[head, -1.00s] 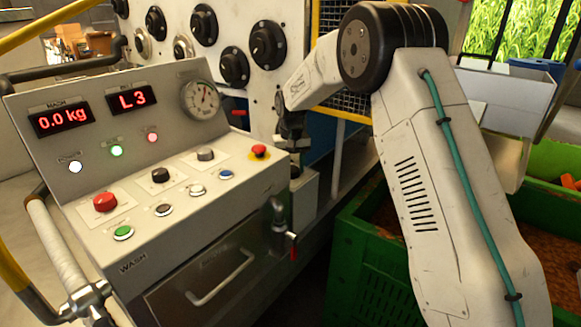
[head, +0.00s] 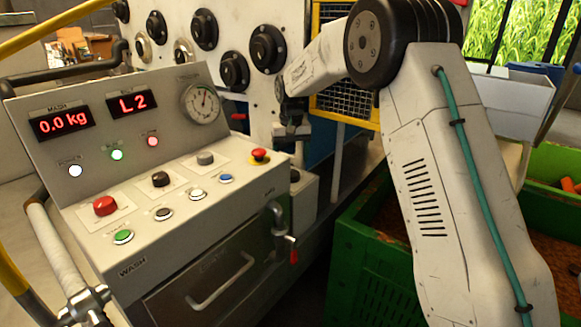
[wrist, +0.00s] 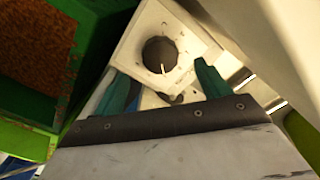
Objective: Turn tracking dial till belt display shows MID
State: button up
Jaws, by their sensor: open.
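The belt display (head: 132,103) on the sloped panel reads L2 in red. My gripper (head: 292,140) hangs right of the console, above a small pale box (head: 304,198). A dark round knob (head: 294,175), apparently the tracking dial, shows on top of that box, below my gripper. In the wrist view the dark round knob (wrist: 160,54) sits on a pale square plate (wrist: 135,48). My gripper's teal fingers (wrist: 161,70) are apart, one on each side of the knob's near edge. They appear clear of it; the exact gap cannot be told.
Console buttons, including a red one (head: 105,205), and an emergency stop (head: 259,155) lie left of my gripper. A red-tipped valve handle (head: 291,243) juts from the console's side. A green crate (head: 372,265) stands at lower right.

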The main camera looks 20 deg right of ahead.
jog(key=shift+r, duration=1.3)
jog(key=n, duration=0.4)
jog(key=shift+n, duration=0.4)
jog(key=n, duration=0.5)
jog(key=shift+n, duration=0.3)
jog(key=n, duration=0.7)
jog(key=shift+f, duration=0.1)
jog(key=shift+n, duration=0.3)
notch_tip(320, 180, down, 8)
jog(key=shift+r, duration=0.15)
